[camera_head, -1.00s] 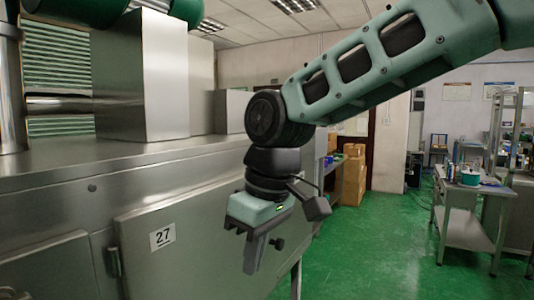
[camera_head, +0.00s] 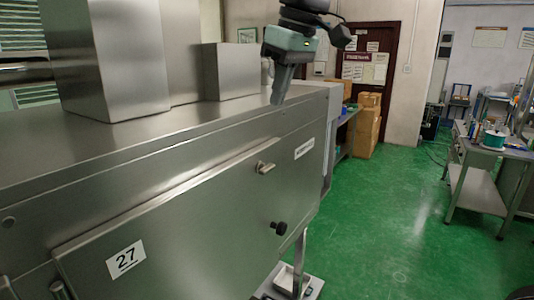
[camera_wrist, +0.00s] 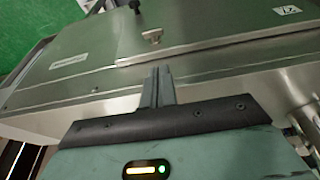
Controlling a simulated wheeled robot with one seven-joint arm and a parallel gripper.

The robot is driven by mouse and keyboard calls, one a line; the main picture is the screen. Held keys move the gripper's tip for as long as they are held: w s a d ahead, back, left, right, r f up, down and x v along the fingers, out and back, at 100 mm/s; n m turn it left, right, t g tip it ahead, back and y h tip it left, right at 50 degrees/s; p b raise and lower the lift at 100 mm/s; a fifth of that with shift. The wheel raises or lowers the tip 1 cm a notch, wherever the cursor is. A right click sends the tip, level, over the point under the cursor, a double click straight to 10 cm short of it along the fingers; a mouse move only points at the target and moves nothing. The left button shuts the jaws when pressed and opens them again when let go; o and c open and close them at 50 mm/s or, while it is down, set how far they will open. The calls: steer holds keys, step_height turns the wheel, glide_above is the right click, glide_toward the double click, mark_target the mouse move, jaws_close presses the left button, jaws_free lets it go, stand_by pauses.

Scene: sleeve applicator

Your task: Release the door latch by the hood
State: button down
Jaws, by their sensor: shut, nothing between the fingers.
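A small metal latch (camera_head: 265,167) sits at the upper edge of the wide steel door (camera_head: 190,215) on the machine front. It also shows in the wrist view (camera_wrist: 152,37), ahead of the fingertips. My gripper (camera_head: 276,99) is shut and empty, pointing down above the right part of the machine top, apart from the latch. Its closed fingers (camera_wrist: 158,72) show side by side in the wrist view. A black knob (camera_head: 279,228) stands out near the door's right end; it also shows in the wrist view (camera_wrist: 135,5). I cannot tell which part is the hood.
Steel boxes (camera_head: 108,60) stand on the machine top at left. The green floor (camera_head: 390,225) is open at right, before a workbench (camera_head: 478,150).

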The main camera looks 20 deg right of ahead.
mark_target(262, 168)
steer(key=p+x, duration=0.1)
steer(key=x, duration=0.3)
steer(key=p+x, duration=0.1)
steer(key=x, duration=0.4)
steer(key=s+p+x, duration=0.1)
steer(key=p+x, duration=0.1)
steer(key=x, duration=0.2)
steer(key=shift+w+d+f, duration=0.15)
steer(key=shift+f, duration=0.4)
steer(key=shift+w, duration=0.15)
